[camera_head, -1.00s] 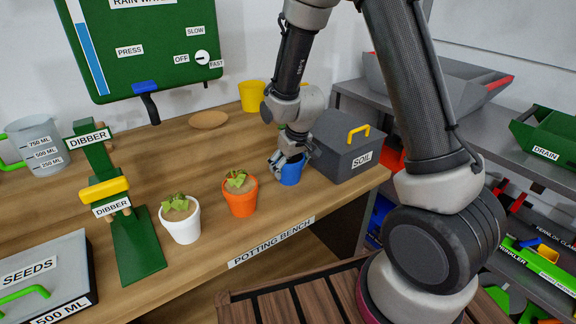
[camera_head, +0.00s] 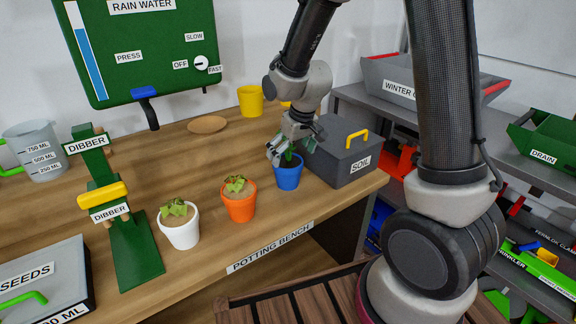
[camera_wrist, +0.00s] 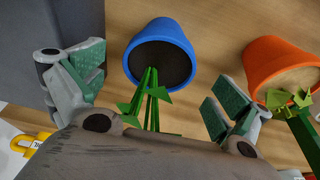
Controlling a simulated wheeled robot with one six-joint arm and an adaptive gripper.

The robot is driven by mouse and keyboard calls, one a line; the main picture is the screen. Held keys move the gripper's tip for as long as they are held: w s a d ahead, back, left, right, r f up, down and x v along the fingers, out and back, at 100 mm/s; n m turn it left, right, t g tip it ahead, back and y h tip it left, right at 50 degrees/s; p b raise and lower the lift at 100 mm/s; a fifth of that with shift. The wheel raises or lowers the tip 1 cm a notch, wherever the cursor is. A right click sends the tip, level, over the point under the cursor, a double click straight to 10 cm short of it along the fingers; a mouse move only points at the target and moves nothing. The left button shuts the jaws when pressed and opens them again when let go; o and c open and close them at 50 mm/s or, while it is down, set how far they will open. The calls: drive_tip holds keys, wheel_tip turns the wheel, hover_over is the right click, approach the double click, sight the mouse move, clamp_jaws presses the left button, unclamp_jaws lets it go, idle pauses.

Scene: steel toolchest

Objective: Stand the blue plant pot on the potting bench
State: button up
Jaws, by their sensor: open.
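The blue plant pot (camera_head: 288,176) stands upright on the potting bench (camera_head: 215,237), right of the orange pot and left of the grey soil box. Dark soil and a green plant show in it in the wrist view (camera_wrist: 160,32). My gripper (camera_head: 291,148) is just above the pot, over its plant. Its two green-padded fingers (camera_wrist: 152,92) are spread wide apart, with the plant's stems between them and the pot's rim beyond. Nothing is held.
An orange pot (camera_head: 239,207) and a white pot (camera_head: 180,234) with plants stand to the left. The soil box (camera_head: 338,160) stands close on the right. A dibber stand (camera_head: 135,250), a saucer (camera_head: 207,124) and a yellow pot (camera_head: 250,103) are also on the bench.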

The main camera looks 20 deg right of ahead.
drive_tip(key=v, duration=0.4)
drive_tip(key=shift+r, duration=0.2)
drive_tip(key=s+d+r+m, duration=0.2)
drive_tip(key=s+d+r, duration=0.5)
drive_tip(key=s+r, duration=0.15)
drive_tip(key=s+d+r, duration=0.3)
drive_tip(key=s, duration=0.4)
drive_tip(key=s+d+r+m+t+h, duration=0.1)
drive_tip(key=s+d+r, duration=0.2)
drive_tip(key=s, duration=0.5)
drive_tip(key=shift+s+d+r+m, duration=0.25)
drive_tip(key=shift+s+r+m, duration=0.05)
drive_tip(key=shift+s+r, duration=0.05)
